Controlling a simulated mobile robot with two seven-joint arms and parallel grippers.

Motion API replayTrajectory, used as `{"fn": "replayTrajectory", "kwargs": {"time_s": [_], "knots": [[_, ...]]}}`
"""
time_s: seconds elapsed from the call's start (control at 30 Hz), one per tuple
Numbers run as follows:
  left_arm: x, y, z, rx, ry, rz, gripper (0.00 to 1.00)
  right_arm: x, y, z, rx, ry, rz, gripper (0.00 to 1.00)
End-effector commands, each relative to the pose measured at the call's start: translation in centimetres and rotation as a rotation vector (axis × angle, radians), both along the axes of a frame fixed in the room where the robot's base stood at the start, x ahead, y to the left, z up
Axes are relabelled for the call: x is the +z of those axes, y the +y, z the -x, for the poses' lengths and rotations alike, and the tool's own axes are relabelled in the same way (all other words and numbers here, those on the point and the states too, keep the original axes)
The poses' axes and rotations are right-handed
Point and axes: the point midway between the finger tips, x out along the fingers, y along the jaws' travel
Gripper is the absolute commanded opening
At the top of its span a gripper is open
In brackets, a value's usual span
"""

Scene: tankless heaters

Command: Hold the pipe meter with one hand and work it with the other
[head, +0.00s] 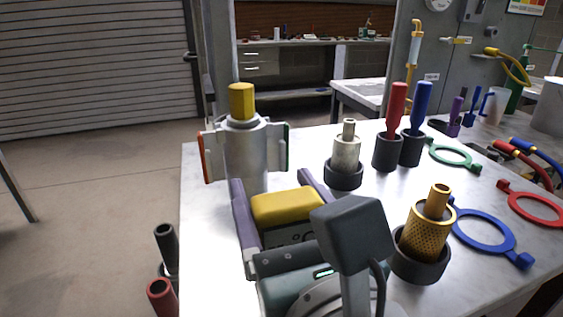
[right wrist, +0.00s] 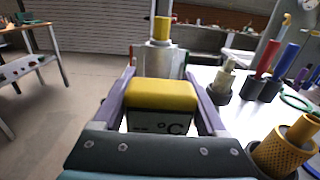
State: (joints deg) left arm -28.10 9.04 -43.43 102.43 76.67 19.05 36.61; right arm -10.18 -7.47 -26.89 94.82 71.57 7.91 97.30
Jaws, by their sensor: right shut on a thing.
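The pipe meter (head: 288,207) is a block with a yellow top and a dark face. It sits between the two purple fingers of my right gripper (head: 270,180), which is shut on it. In the right wrist view the meter (right wrist: 160,94) fills the space between the fingers, and its grey display shows "°C" with the digits unclear. The meter is in front of a silver cylinder with a yellow top (head: 246,150); I cannot tell whether they touch. My left gripper is not in view.
The white table holds a pale filter in a black cup (head: 345,160), a gold mesh filter (head: 428,235), and red (head: 396,110) and blue (head: 421,105) tools in black holders. Green (head: 452,155), blue (head: 485,232) and red (head: 533,207) rings lie at the right. Open floor lies left.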

Motion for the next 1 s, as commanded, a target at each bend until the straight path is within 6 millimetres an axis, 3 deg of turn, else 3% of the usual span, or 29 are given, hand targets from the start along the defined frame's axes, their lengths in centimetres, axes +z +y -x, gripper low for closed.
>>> {"fn": "replayTrajectory", "kwargs": {"time_s": [0.2, 0.23, 0.43, 0.77, 1.0], "knots": [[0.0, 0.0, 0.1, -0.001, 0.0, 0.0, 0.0, 0.0, 0.0, 0.0, 0.0, 0.001, 0.0, 0.04], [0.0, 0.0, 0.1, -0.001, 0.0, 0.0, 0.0, 0.0, 0.0, 0.0, 0.0, 0.001, 0.0, 0.77], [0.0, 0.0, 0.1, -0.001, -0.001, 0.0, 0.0, 0.0, 0.0, 0.0, 0.0, 0.001, 0.0, 0.99], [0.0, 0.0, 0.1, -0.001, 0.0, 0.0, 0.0, -0.1, -0.2, 0.6, 0.0, 0.002, 0.002, 1.0], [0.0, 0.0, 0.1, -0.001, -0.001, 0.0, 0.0, -0.2, -1.6, 5.0, 0.003, 0.004, 0.003, 1.0]]}}
